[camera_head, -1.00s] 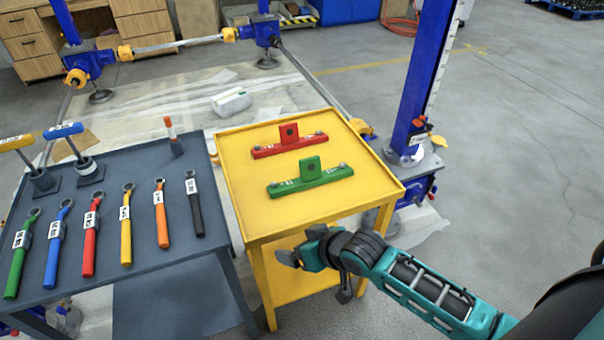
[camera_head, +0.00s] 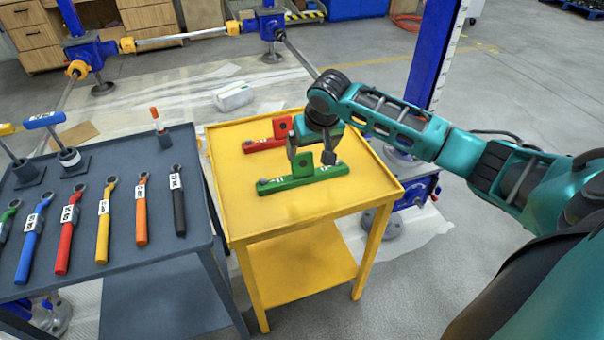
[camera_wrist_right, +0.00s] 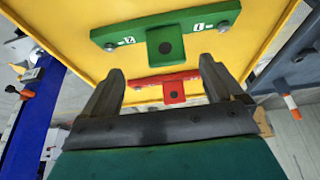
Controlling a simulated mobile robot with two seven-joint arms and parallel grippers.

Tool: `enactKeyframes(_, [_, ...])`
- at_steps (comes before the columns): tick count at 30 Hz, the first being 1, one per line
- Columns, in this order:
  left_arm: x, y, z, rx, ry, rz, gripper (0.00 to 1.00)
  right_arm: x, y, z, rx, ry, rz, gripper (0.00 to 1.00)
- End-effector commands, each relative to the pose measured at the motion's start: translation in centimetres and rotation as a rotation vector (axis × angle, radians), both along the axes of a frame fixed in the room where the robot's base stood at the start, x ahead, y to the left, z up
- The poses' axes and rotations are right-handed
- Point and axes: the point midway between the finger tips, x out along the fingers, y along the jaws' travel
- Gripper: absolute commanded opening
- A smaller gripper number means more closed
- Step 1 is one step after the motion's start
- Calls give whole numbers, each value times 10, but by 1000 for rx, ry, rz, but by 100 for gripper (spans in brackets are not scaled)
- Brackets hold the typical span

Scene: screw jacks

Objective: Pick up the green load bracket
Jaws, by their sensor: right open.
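The green load bracket (camera_head: 288,184) lies on the yellow table, its bar flat and its holed tab standing up. In the right wrist view the green bracket (camera_wrist_right: 178,44) shows near the top, its tab in the gap between the finger directions but a little past the tips. My right gripper (camera_head: 310,152) is above the bracket by the tab, fingers pointing down, open and empty. In the right wrist view its two fingers (camera_wrist_right: 160,68) stand wide apart. I cannot tell whether a finger touches the bracket. My left gripper is not in view.
A similar red bracket (camera_head: 262,144) lies just behind the green one, partly hidden by my right gripper. The yellow table (camera_head: 228,155) has a raised rim and bare room at its front and left. A grey table (camera_head: 100,172) with several coloured wrenches adjoins on the left. A blue post (camera_head: 432,60) stands behind.

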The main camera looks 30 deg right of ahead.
Motion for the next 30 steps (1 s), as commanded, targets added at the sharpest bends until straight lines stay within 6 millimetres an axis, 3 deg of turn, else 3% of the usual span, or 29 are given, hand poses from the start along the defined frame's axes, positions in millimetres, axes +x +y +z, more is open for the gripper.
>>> enactKeyframes(3, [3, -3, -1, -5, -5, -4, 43, 7, -1, -19, 0, 0, -1, 94])
enactKeyframes(10, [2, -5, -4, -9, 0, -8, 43, 14, -1, -35, 0, -2, 2, 94])
enactKeyframes(18, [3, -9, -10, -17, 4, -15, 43, 29, 1, -71, 0, -2, 1, 94])
enactKeyframes(28, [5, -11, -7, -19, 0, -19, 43, 31, 1, -76, -1, -3, 4, 94])
enactKeyframes(30, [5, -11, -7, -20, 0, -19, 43, 31, 1, -76, -1, -3, 3, 87])
